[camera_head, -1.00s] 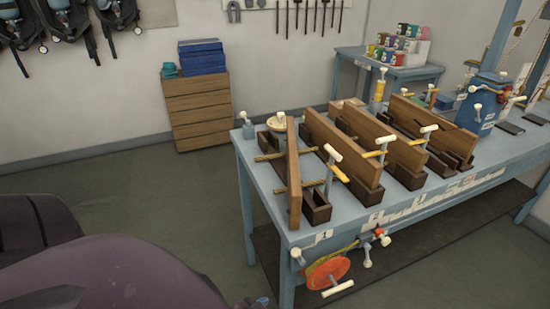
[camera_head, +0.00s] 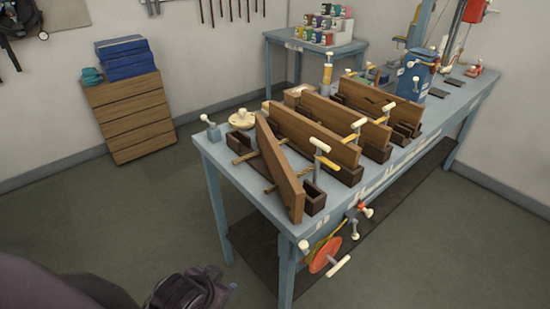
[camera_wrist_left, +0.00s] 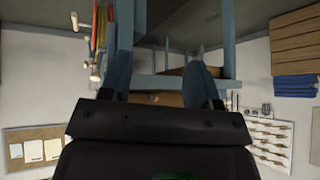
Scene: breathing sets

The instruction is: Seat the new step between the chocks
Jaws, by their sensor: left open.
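Several brown wooden boards stand on edge among dark wooden chocks on a blue workbench (camera_head: 215,160) in the head view. The nearest board (camera_head: 280,172) leans and lies at a slant to the others, with a dark chock (camera_head: 314,198) beside its near end. A middle board (camera_head: 312,138) and a far board (camera_head: 363,102) stand more upright in their chocks. I cannot tell which board is the new step. My left gripper (camera_wrist_left: 160,88) is open in the left wrist view, with nothing seen between its fingers. It is away from the boards. My right gripper is not in view.
White-handled clamps (camera_head: 320,147) stand among the boards. A vise with an orange wheel (camera_head: 323,255) sticks out from the bench front. A wooden drawer cabinet (camera_head: 130,115) stands at the left wall. A side table (camera_head: 290,42) holds colored cans. The floor left of the bench is clear.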

